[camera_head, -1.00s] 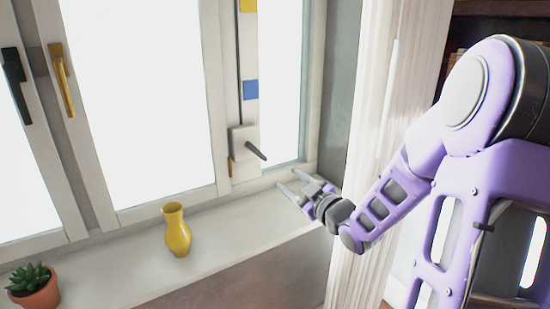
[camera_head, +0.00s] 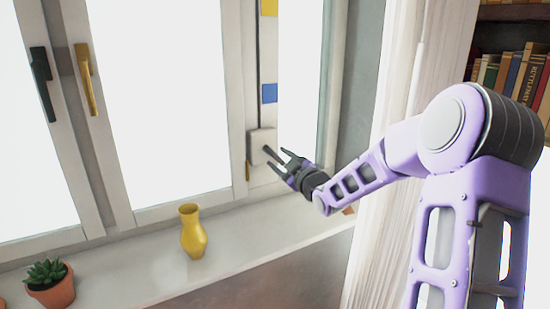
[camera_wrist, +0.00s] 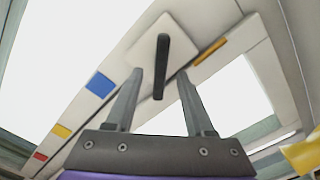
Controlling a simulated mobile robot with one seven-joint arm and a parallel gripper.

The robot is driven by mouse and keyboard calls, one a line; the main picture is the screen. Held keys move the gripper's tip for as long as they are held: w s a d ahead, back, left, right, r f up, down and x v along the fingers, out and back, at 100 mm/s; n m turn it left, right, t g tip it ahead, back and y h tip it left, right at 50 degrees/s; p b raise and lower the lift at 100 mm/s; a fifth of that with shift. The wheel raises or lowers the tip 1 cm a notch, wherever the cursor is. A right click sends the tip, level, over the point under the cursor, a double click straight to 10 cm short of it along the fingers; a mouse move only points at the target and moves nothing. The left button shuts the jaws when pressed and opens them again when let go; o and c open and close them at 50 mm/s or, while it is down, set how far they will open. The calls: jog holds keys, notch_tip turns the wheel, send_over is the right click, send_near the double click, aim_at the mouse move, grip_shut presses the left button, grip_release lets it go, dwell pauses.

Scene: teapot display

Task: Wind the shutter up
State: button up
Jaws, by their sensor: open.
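The winder is a pale square box (camera_head: 262,143) on the window post, with a short dark crank handle (camera_head: 270,153) sticking out. My gripper (camera_head: 281,162) is open at the handle's outer end in the head view. In the wrist view the box (camera_wrist: 150,45) is straight ahead. The dark handle (camera_wrist: 161,66) there lines up between the two spread fingers of my gripper (camera_wrist: 160,74), with a gap on either side. I cannot tell how deep the handle reaches between them. No shutter can be made out against the bright white panes.
A yellow vase (camera_head: 193,231) and a potted succulent (camera_head: 50,284) stand on the sill (camera_head: 140,283), left of my gripper. A black handle (camera_head: 42,83) and a yellow handle (camera_head: 87,79) are on the window frames. A pale curtain (camera_head: 385,215) hangs at right. Blue (camera_head: 269,93) and yellow (camera_head: 269,7) marks are above the winder.

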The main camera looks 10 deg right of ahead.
jog(key=shift+x, duration=1.5)
jog(key=shift+c, duration=0.3)
grip_shut()
